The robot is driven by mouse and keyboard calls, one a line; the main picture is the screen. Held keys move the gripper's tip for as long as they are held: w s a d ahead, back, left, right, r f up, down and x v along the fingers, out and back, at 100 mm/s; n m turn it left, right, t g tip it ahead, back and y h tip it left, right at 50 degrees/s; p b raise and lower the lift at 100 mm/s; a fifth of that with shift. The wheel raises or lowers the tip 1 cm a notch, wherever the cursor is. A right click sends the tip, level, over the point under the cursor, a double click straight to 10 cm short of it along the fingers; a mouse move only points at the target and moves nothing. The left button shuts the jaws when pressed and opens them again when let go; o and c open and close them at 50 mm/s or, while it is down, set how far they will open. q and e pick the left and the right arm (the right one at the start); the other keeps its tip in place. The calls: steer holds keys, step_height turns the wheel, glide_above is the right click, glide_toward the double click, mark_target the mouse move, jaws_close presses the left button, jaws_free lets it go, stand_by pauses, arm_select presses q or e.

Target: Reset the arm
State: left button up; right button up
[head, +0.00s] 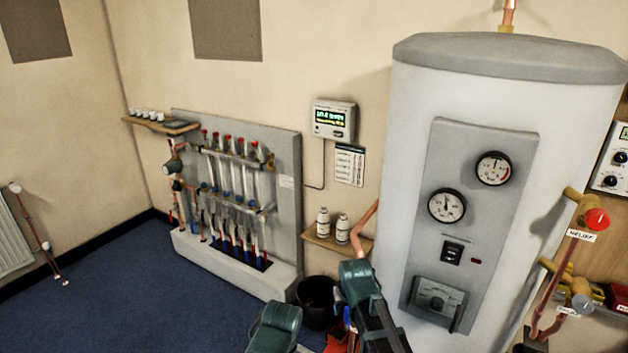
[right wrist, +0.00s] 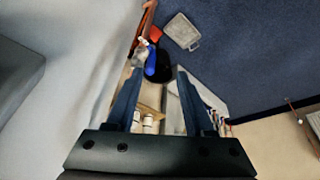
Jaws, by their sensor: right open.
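My right gripper (right wrist: 155,78) shows its two dark fingers spread apart in the right wrist view, with nothing held between them. In the head view my right arm comes up from the bottom edge, left of the white tank (head: 410,100). Its dark green and black parts stand in front of the tank's lower left side. I cannot make out my left gripper in either view.
A black bucket (head: 316,300) stands on the blue floor by the manifold panel (head: 287,150). A small wooden shelf (head: 330,241) holds two white bottles. A red-handled valve (head: 597,219) juts out right of the tank. Open floor (head: 130,300) lies at left.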

steer(key=s+a+n+g, duration=0.1)
steer(key=s+a+g, duration=0.1)
steer(key=s, duration=0.8)
steer(key=s+a+f+n+g+h, duration=0.1)
steer(key=s+a, duration=0.3)
steer(key=s, duration=0.5)
steer(key=shift+s+a+f+n+g, duration=0.2)
steer(key=shift+s+n+g, duration=0.25)
steer(key=shift+g, duration=0.35)
steer(key=shift+w, duration=0.1)
